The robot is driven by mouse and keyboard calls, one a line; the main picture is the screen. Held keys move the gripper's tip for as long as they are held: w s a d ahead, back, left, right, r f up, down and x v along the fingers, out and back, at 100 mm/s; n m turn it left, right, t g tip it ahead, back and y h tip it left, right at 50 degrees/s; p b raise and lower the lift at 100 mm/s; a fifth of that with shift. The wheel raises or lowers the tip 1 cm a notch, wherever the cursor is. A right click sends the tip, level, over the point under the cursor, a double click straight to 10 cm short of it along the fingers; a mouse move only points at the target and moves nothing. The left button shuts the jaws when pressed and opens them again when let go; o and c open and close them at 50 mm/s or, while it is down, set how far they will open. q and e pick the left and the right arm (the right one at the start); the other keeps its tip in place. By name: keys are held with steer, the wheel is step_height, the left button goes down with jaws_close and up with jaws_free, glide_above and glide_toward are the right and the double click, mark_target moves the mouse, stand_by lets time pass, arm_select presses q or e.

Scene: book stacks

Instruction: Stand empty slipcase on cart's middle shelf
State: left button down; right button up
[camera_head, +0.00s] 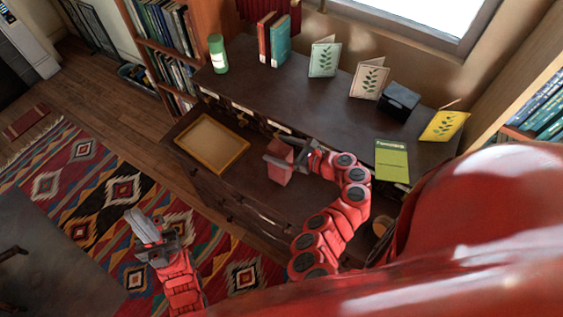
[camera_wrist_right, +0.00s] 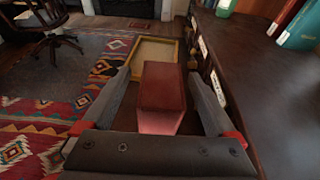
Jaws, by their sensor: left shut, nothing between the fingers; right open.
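A dull red box (camera_head: 280,162), possibly the slipcase, stands on the lower dark wooden surface. Its open side, if it has one, cannot be made out. My right gripper (camera_head: 288,158) is open with its fingers around the box; in the right wrist view the box (camera_wrist_right: 162,92) stands between the two fingers, with gaps at its sides. My left gripper (camera_head: 150,232) is shut and empty, over the patterned rug at lower left. A dark blue-black box (camera_head: 398,101) sits on the upper desk top. No cart with a middle shelf can be clearly identified.
A shallow yellowish tray (camera_head: 211,144) lies left of the red box. The upper desk top (camera_head: 300,100) holds a green bottle (camera_head: 217,54), upright books (camera_head: 273,40), standing cards (camera_head: 325,58) and a green book (camera_head: 391,161). Bookshelves stand at both sides. The rug (camera_head: 90,185) is mostly clear.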

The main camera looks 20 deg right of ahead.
mark_target(272, 146)
steer(key=shift+p+x, duration=0.45)
steer(key=shift+x, duration=1.1)
steer(key=shift+d, duration=0.1)
jaws_close()
